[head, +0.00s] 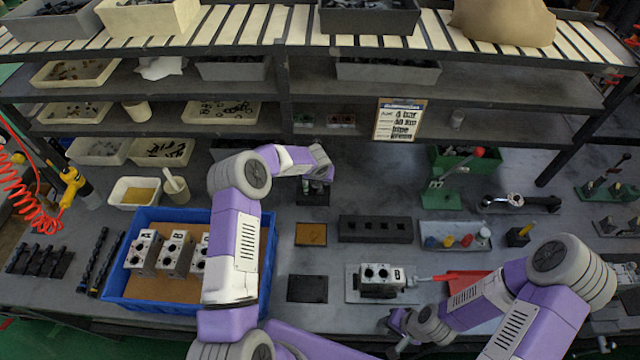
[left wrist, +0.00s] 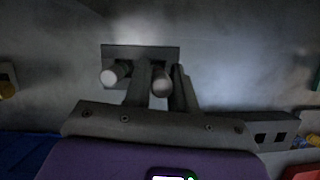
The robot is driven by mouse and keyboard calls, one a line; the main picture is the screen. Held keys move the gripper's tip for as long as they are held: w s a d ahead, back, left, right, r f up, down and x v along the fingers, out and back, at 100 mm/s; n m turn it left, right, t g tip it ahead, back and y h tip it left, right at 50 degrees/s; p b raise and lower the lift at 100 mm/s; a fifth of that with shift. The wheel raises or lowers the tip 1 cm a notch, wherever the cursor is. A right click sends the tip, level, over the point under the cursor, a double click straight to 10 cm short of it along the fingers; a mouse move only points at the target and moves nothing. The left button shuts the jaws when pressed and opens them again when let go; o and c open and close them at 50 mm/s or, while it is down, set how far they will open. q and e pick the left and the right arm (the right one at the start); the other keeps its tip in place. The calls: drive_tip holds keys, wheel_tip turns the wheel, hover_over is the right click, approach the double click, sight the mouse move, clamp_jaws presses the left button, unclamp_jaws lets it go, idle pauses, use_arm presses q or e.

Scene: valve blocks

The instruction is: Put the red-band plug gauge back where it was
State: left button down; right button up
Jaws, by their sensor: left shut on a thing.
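My left gripper (left wrist: 162,88) is shut on a grey cylinder with a pale round end, a plug gauge (left wrist: 162,80), between its fingers. No red band shows on it. A dark block (left wrist: 140,51) lies just beyond the fingers, and a second pale-ended cylinder (left wrist: 110,75) stands at its left part. In the head view my left gripper (head: 318,184) is over this dark stand (head: 312,199) at the back middle of the bench, largely hiding the gauge. Whether the gauge touches the stand I cannot tell. My right gripper (head: 394,332) is open and empty near the front edge.
A blue tray (head: 118,288) with valve blocks (head: 174,252) is at left, partly behind my left arm. A dark holed rack (head: 375,229), a tray of coloured pieces (head: 456,247) and a valve block (head: 382,275) lie to the right. A shelf stands behind. Bare bench surrounds the stand.

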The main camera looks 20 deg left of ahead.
use_arm(q)
wheel_tip(320, 180, down, 2)
drive_tip(key=shift+w+f, duration=0.1)
drive_tip(key=shift+f, duration=0.05)
use_arm(e)
drive_tip(key=shift+f, duration=0.1)
use_arm(q)
drive_tip(key=shift+f, duration=0.15)
use_arm(e)
drive_tip(key=shift+f, duration=0.1)
use_arm(q)
drive_tip(key=c, duration=0.9)
unclamp_jaws()
drive_tip(key=shift+c, duration=0.2)
